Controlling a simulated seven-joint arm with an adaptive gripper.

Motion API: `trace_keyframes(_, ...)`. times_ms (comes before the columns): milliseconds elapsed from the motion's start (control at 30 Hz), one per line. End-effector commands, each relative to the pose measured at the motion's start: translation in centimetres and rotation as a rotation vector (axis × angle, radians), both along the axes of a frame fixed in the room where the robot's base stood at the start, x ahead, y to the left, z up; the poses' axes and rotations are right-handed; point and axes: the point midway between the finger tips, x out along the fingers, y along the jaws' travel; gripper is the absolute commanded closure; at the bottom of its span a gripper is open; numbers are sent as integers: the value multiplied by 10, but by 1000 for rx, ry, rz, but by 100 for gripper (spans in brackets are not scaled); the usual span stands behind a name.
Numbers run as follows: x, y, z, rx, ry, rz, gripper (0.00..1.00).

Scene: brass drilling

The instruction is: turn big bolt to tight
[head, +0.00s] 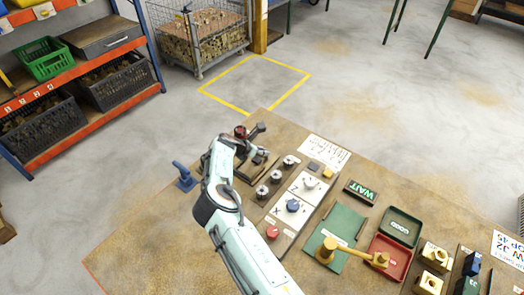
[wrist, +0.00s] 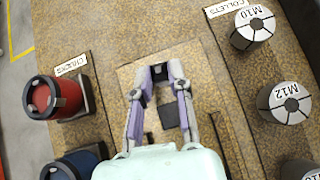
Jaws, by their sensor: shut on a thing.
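My gripper (wrist: 159,77) shows at the centre of the wrist view, with both fingers closed on a small dark block-like head (wrist: 159,72). This looks like the big bolt, but most of it is hidden between the fingertips. It is over a tan plate (wrist: 190,62), with a dark flat square (wrist: 168,115) just behind the fingertips. Whether the bolt is tight cannot be seen. In the head view my arm covers much of this spot.
A red chuck (wrist: 52,97) and a blue chuck (wrist: 72,165) stand left; collets M10 (wrist: 252,27) and M12 (wrist: 284,103) stand right. Further right are a panel with a blue knob (head: 292,205), a WAIT sign (head: 360,191), a green tray (head: 400,212) and a brass-coloured tool (head: 350,252).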

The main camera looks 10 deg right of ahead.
Motion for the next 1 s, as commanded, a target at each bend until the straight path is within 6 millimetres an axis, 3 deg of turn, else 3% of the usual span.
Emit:
trace_keyframes(267, 2, 1, -1, 3, -6, -131, 100)
trace_keyframes(600, 1, 1, 0, 2, -5, -146, 100)
trace_keyframes(633, 1, 1, 0, 2, -5, -146, 80)
trace_keyframes(700, 1, 1, 0, 1, -4, -146, 58)
trace_keyframes(1000, 1, 1, 0, 1, -4, -145, 56)
